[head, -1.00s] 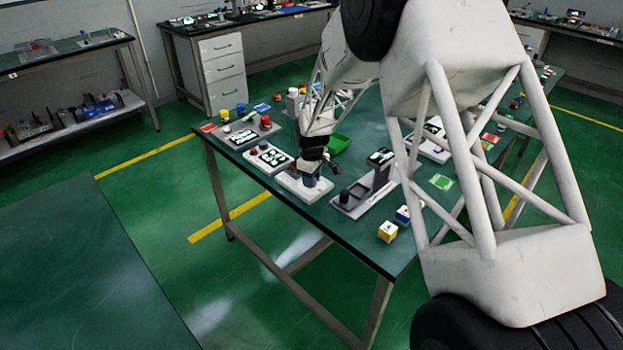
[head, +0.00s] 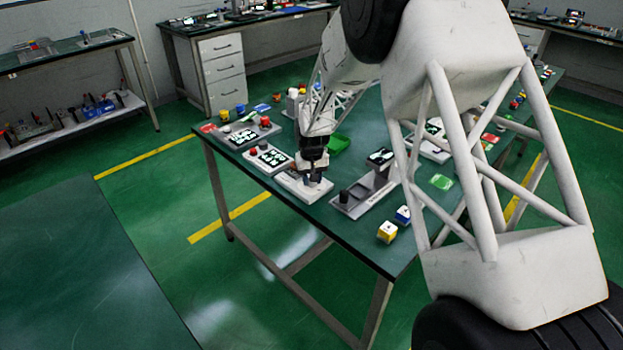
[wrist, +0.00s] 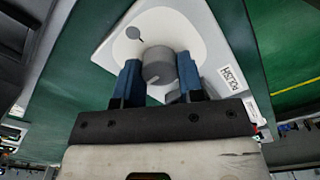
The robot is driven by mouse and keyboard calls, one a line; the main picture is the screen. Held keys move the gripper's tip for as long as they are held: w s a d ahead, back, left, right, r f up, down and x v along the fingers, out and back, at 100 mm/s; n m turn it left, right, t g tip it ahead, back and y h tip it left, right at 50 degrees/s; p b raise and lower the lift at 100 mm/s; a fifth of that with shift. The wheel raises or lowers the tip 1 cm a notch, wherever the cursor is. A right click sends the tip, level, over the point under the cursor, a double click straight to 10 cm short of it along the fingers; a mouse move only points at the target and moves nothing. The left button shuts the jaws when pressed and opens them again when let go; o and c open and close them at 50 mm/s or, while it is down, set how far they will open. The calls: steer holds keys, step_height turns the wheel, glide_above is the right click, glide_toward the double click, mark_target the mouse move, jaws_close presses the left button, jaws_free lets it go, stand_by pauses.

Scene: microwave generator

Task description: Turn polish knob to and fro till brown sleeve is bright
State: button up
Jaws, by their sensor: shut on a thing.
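The polish knob (wrist: 158,66) is a grey cylinder with a pale line on its top, in the wrist view. It stands on a white box (wrist: 205,35) labelled "POLISH", which also shows in the head view (head: 293,186). My gripper (wrist: 159,78) is shut on the knob, one blue finger on each side. In the head view my gripper (head: 313,178) points down over the box and hides most of the knob. I cannot make out a brown sleeve in either view.
A small dark round mark (wrist: 133,32) is on the box's pale top. In the head view, a grey device (head: 364,193) stands close on the right and a button panel (head: 268,158) on the left. A green tray (head: 339,145) is behind. Lettered cubes (head: 387,232) sit near the table's right edge.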

steer(key=shift+m, duration=0.3)
steer(key=o, duration=0.9)
steer(key=shift+r, duration=0.15)
steer(key=shift+r, duration=3.75)
